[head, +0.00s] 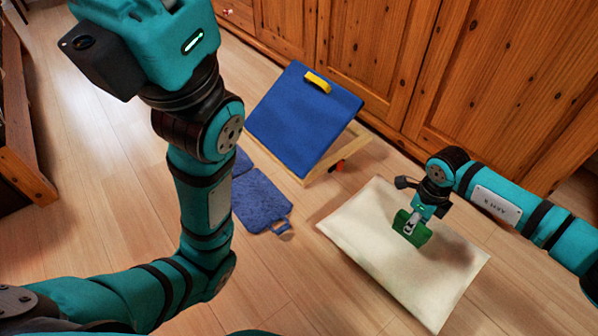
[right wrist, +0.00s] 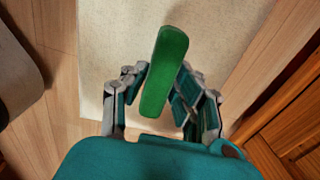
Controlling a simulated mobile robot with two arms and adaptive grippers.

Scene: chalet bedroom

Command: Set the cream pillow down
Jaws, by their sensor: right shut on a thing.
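The cream pillow (head: 370,240) is flat and pale, low over the wood floor at the right of the head view. I cannot tell whether it fully touches the floor. It also fills the upper middle of the right wrist view (right wrist: 220,35). My right gripper (head: 408,229) is above its middle, shut on a green bar (head: 421,236). The bar shows between the fingers in the right wrist view (right wrist: 165,72); whether it is fixed to the pillow is hard to see. My left gripper's body (head: 150,40) is at the top left; its fingers are out of frame.
A blue slanted board (head: 300,115) with a yellow handle (head: 317,82) stands on a wooden frame behind the pillow. A blue flat piece (head: 262,203) lies on the floor left of it. Wooden cabinets (head: 370,50) line the back. Floor is clear in front of the blue piece.

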